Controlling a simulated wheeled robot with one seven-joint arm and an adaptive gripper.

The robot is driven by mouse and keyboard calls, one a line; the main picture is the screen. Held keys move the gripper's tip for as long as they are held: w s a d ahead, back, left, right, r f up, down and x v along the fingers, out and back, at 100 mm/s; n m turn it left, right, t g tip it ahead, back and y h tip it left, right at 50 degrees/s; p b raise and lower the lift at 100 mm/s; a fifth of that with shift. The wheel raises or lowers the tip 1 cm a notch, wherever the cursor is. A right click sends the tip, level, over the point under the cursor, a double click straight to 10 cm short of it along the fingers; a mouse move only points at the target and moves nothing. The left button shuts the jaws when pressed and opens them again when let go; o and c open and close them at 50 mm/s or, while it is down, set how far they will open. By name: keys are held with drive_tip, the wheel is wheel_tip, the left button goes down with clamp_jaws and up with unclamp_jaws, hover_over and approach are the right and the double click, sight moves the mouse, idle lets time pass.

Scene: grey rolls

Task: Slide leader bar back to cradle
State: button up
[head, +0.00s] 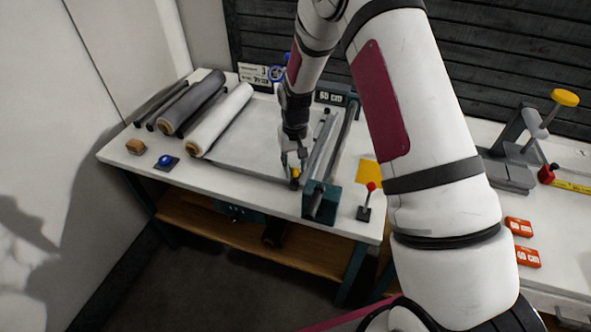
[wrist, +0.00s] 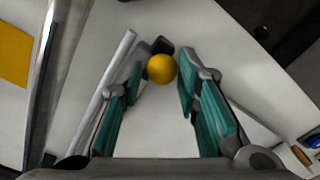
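The leader bar (wrist: 112,75) is a thin light-grey bar with a dark end piece and a yellow ball knob (wrist: 161,69) in the wrist view. In the head view the knob (head: 295,173) sits near the front of the table, left of a teal end block (head: 321,203). My gripper (head: 293,162) points down over the knob. In the wrist view its teal fingers (wrist: 162,82) are parted, one on each side of the knob, with a thin gap at the right. I cannot tell for sure which part is the cradle.
Grey and white rolls (head: 222,118) lie at the left of the white table (head: 250,150). A blue button (head: 166,160) stands front left. A red-knobbed lever (head: 368,198) and yellow sheet (head: 369,172) are right of the teal block.

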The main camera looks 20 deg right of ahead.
sight(294, 177)
wheel_tip(294, 177, up, 12)
drive_tip(key=p, duration=0.1)
drive_tip(key=shift+f+p, duration=0.2)
drive_tip(key=shift+p, duration=0.15)
idle(1.0)
idle(0.4)
wheel_tip(294, 177, down, 4)
drive_tip(key=b, duration=0.6)
drive_tip(key=shift+a+r+b, duration=0.1)
drive_tip(key=shift+r+b, duration=0.1)
drive_tip(key=shift+b, duration=0.2)
wheel_tip(294, 177, down, 13)
drive_tip(key=shift+p, duration=0.55)
clamp_jaws()
